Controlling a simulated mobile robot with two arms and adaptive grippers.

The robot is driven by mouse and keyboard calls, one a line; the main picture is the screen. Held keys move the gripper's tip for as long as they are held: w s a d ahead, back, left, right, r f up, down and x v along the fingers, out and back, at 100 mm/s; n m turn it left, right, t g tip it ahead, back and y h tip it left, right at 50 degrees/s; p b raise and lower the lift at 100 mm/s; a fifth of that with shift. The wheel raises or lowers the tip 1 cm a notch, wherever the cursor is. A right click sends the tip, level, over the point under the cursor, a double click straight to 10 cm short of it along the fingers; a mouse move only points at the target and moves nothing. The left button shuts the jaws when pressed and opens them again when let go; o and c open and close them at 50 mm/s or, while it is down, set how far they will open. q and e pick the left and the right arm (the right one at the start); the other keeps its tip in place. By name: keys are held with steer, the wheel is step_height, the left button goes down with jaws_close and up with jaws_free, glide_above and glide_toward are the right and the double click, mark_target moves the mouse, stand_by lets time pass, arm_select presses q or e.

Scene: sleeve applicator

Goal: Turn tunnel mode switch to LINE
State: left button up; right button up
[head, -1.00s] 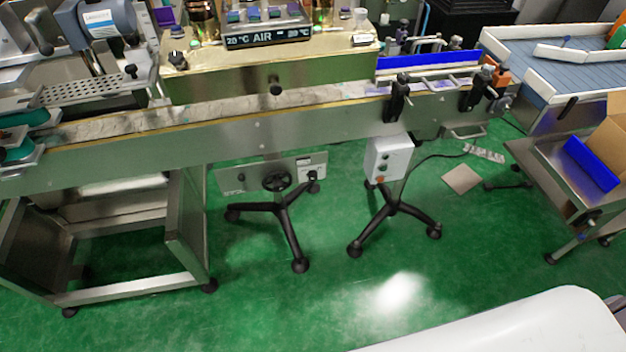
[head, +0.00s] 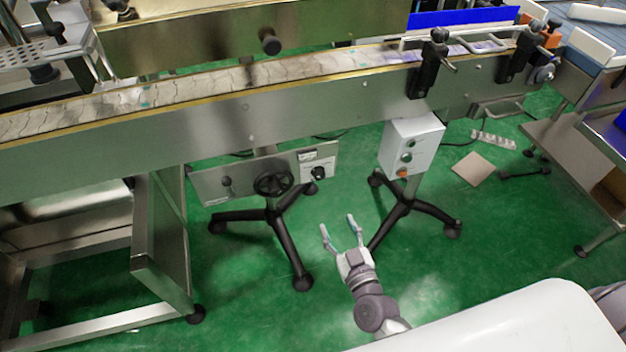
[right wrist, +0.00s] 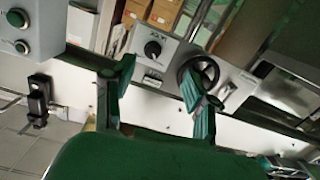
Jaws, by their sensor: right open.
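A black rotary knob (head: 319,172) sits at the right end of a grey panel (head: 243,184) under the conveyor; I take it to be the mode switch. In the right wrist view the knob (right wrist: 153,48) shows larger, with a small label beside it too small to read. Its pointing direction is unclear. My right gripper (head: 338,228) is open and empty, low in front of the panel and apart from it. In the right wrist view its two green-padded fingers (right wrist: 160,90) are spread, with the knob beyond them. My left gripper is out of view.
A black handwheel (head: 274,183) is on the same panel, left of the knob. A white control box (head: 412,146) with buttons stands to the right. Black stand legs (head: 285,235) spread below. The conveyor (head: 250,125) runs above. Green floor is open in front.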

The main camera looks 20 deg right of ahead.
mark_target(320, 177)
steer(key=shift+t, duration=0.3)
steer(key=w, duration=0.4)
steer(key=w+r+b, duration=0.1)
steer(key=w, duration=0.8)
steer(key=shift+a+r+b, duration=0.1)
steer(key=shift+r+b, duration=0.3)
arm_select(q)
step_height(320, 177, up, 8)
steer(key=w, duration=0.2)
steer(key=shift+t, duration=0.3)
arm_select(e)
steer(key=shift+w, duration=0.65)
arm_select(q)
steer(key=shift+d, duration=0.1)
arm_select(e)
jaws_close()
